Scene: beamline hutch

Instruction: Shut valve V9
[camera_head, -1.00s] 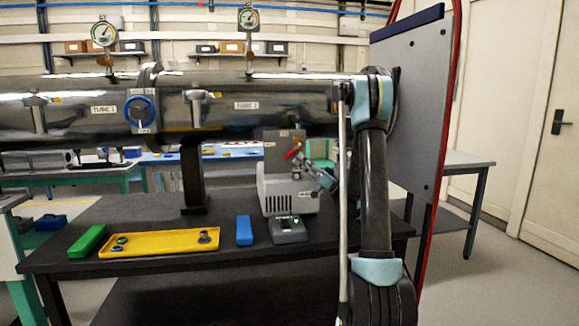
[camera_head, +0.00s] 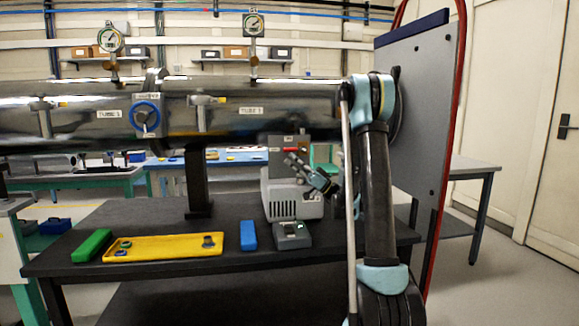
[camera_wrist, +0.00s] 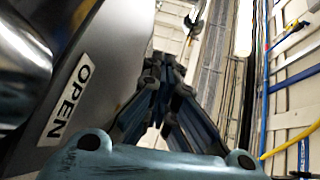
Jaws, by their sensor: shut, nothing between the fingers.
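Valve V9 appears to be the one on the grey upright plate (camera_head: 275,153) above the pale pump box; its small label is too blurred to read now. In the wrist view my shut fingers (camera_wrist: 170,72) point away beside a grey surface with an OPEN label (camera_wrist: 69,96).
A large steel tube (camera_head: 250,108) with a blue handwheel (camera_head: 146,116) runs above the black table (camera_head: 180,279). A yellow tray (camera_head: 160,252), green block (camera_head: 92,245), blue block (camera_head: 248,235) and small grey device (camera_head: 292,240) lie there. A grey panel (camera_head: 420,120) stands right.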

